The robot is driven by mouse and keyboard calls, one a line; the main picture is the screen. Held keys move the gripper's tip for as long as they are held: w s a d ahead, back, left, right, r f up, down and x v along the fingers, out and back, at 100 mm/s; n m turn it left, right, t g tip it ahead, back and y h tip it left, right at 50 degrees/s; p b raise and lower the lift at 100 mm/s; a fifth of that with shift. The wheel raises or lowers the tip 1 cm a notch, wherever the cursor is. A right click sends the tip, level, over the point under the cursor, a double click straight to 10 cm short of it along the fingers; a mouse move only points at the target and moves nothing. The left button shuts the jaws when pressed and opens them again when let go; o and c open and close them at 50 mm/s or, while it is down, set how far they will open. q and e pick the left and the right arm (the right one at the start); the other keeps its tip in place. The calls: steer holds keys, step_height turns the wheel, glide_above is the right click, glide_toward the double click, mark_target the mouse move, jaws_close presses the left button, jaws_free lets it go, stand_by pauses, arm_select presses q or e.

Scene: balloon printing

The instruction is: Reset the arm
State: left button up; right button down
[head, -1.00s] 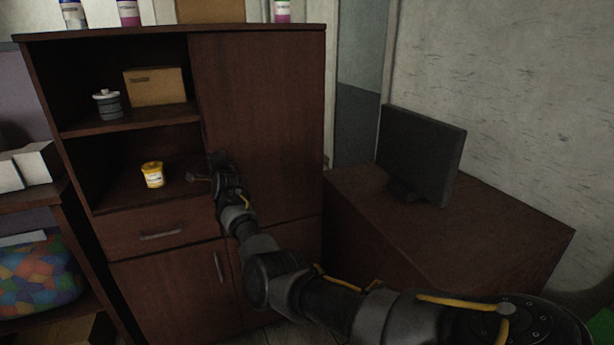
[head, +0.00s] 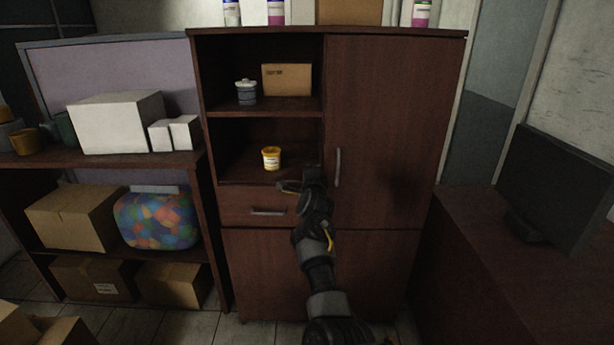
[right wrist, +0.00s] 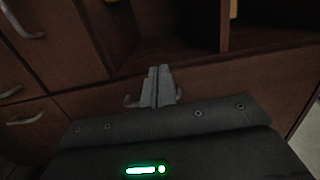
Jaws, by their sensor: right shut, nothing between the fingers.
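My right arm rises from the bottom middle of the head view. Its gripper (head: 284,186) is in front of the brown cabinet (head: 375,130), near the lower edge of the open middle shelf and above the drawer. In the right wrist view the two gripper fingers (right wrist: 160,74) are pressed together with nothing between them. The dark cabinet front lies behind them. A yellow tub (head: 271,158) stands upright on the middle shelf, above and left of the gripper and apart from it. My left gripper does not show.
The cabinet door handle (head: 338,167) is just right of my gripper; the drawer handle (head: 268,212) is below left. A grey jar (head: 246,92) and cardboard box (head: 287,79) stand on the upper shelf. A desk with a monitor (head: 557,188) is at right. A shelf unit (head: 110,163) with boxes is at left.

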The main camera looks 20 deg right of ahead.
steer(key=s+a+f+n+g+y, duration=0.15)
steer(key=a+f+n, duration=0.35)
steer(key=f, duration=0.5)
steer(key=s+a+f+n+g+y, duration=0.1)
steer(key=a+f+n+y, duration=0.1)
steer(key=f+n, duration=0.7)
steer(key=s+f+n+g+y, duration=0.1)
steer(key=s+f+n+g, duration=0.1)
steer(key=s+f, duration=0.6)
steer(key=s+f+n+g, duration=0.1)
steer(key=s+f, duration=0.3)
steer(key=f, duration=0.8)
steer(key=s+f+n+g+y, duration=0.1)
steer(key=s+f+n+g, duration=0.1)
steer(key=s+f, duration=0.6)
steer(key=s+d+f+n+g, duration=0.2)
steer(key=s+f, duration=0.8)
steer(key=s, duration=0.3)
steer(key=s+d+f+n+g, duration=0.1)
steer(key=s+d+f+g, duration=0.15)
steer(key=s+f, duration=0.9)
steer(key=s+d+f+g, duration=0.1)
steer(key=s+d+g, duration=0.1)
steer(key=s, duration=1.2)
steer(key=s+d+f+n+g+h, duration=0.1)
steer(key=s+d+f+g, duration=0.1)
steer(key=s, duration=1.3)
steer(key=shift+s+d+f, duration=0.2)
steer(key=shift+d+f, duration=0.05)
